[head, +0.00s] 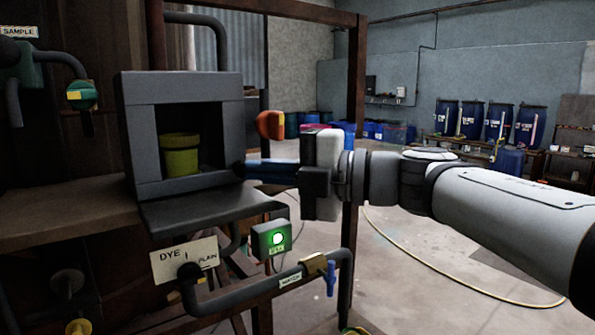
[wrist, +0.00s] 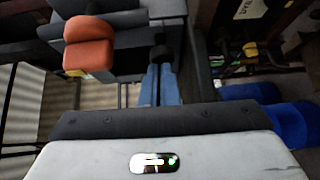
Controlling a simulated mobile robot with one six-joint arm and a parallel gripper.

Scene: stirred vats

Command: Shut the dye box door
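The dye box (head: 133,130) is a dark grey box at the left of the head view, its front open. A yellow-green cup (head: 181,160) stands inside. The door (head: 200,211) is a dark flap lowered from the bottom edge of the opening, jutting outward. My gripper (head: 243,171) points left at the right side of the opening, above the door's level. Its blue fingers lie close together in the wrist view (wrist: 161,80), with nothing seen between them. Whether the dark tips touch the box cannot be told.
An orange knob (head: 270,124) sits right of the box, above my gripper; it looms in the wrist view (wrist: 90,45). Below are a DYE/PLAIN sign (head: 184,260), a green-lit button box (head: 272,239) and a pipe with a blue valve (head: 330,278). A rusty post (head: 355,75) stands behind.

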